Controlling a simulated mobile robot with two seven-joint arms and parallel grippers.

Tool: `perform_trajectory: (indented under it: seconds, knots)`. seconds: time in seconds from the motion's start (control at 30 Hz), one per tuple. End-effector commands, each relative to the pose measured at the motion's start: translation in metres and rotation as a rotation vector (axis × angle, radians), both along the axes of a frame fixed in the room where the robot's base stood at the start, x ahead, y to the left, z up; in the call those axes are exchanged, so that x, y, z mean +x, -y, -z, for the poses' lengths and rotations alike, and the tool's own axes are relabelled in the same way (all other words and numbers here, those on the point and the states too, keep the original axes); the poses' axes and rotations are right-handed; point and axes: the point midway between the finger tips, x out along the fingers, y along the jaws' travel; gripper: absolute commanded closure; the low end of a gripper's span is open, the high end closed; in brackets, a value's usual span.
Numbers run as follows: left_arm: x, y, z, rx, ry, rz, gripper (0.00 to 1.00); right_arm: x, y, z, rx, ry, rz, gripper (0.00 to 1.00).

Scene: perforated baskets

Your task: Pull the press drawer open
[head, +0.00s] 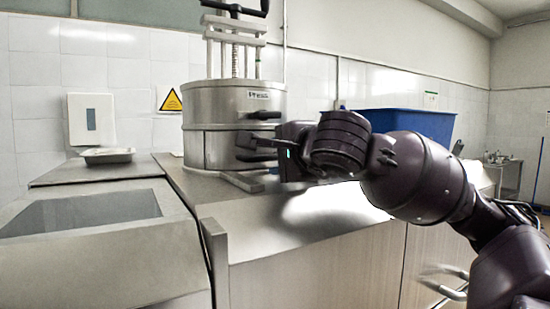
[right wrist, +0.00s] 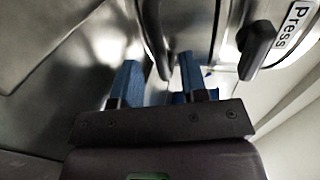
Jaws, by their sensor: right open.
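The press (head: 210,104) is a round grey metal drum on the counter, with a screw and black handle on top. A black handle (head: 265,115) sticks out under its label; it also shows in the wrist view (right wrist: 258,48). Below the drum's seam is the lower section, the press drawer (head: 198,147). My right gripper (head: 258,149) is at the front of this lower section. In the wrist view its two blue fingers (right wrist: 157,64) are apart, with a dark curved part beyond and between their tips. I cannot tell whether they touch it. The left gripper is out of view.
A steel counter (head: 240,211) runs below my right arm. A blue bin (head: 410,121) stands behind my arm at the right. A sink basin (head: 85,212) is at the left, with a metal tray (head: 108,156) behind it.

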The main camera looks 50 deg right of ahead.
Motion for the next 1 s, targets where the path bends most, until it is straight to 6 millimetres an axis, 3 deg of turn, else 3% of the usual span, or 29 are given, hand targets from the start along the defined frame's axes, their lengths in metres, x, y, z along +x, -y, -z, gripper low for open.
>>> perform_trajectory:
  seconds: [0.2, 0.5, 0.77, 1.0]
  knots:
    - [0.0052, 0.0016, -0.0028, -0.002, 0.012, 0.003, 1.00, 0.0134, 0.0045, 0.0028, -0.002, 0.001, 0.002, 0.60]
    - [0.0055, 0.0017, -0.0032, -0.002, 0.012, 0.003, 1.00, 0.0144, 0.0049, 0.0026, -0.001, 0.002, 0.001, 0.60]
    - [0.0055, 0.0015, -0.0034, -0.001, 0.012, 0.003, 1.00, 0.0143, 0.0047, 0.0026, -0.001, 0.002, 0.001, 1.00]
    - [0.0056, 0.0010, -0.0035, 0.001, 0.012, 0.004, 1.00, 0.0143, 0.0047, 0.0027, -0.001, 0.002, 0.000, 1.00]
